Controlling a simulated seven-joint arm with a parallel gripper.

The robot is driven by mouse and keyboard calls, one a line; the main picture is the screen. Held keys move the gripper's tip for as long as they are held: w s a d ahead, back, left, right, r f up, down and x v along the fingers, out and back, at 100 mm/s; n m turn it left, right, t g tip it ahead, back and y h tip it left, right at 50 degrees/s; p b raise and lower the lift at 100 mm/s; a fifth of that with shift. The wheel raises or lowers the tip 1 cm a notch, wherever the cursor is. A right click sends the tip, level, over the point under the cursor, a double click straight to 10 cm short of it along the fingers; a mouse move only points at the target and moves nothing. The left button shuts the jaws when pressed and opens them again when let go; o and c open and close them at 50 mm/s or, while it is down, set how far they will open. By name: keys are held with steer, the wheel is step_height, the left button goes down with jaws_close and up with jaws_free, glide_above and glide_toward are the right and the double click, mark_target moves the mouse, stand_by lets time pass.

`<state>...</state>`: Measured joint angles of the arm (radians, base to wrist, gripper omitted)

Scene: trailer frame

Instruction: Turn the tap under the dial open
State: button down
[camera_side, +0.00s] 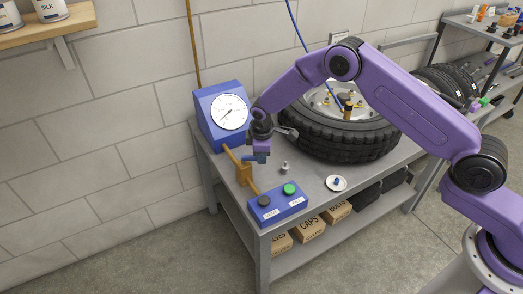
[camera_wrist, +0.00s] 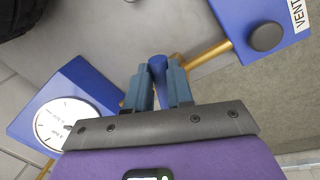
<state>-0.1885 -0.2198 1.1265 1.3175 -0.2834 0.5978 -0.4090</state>
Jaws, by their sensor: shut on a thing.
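The dial (camera_side: 229,112) is a round white gauge on a blue housing at the back left of the bench; it also shows at the lower left of the wrist view (camera_wrist: 62,123). The tap (camera_side: 243,174) has a brass body on the brass pipe below the dial, with a blue handle (camera_wrist: 158,66). My gripper (camera_side: 261,157) reaches down beside the tap. In the wrist view my gripper's two blue-grey fingers (camera_wrist: 158,85) are shut on the blue handle, one on each side. Most of the brass body is hidden there by the fingers and handle.
A blue box (camera_side: 277,206) with a black and a green button stands at the bench's front corner. A small metal fitting (camera_side: 284,168) and a white dish (camera_side: 336,184) with a blue piece lie nearby. A large tyre (camera_side: 340,135) fills the back right.

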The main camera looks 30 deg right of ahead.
steer(key=shift+s+a+m+g+h, duration=0.3)
steer(key=shift+a+m, duration=0.6)
steer(key=shift+m, duration=1.1)
steer(key=shift+s+a+m+g+h, duration=0.1)
steer(key=shift+s+a+m+g, duration=0.6)
steer(key=shift+m, duration=1.3)
steer(key=shift+s+a+m+h, duration=0.25)
steer(key=shift+a+m, duration=0.85)
steer(key=shift+m, duration=0.9)
steer(key=c, duration=1)
jaws_free()
steer(key=v, duration=1.7)
steer(key=shift+r, duration=0.25)
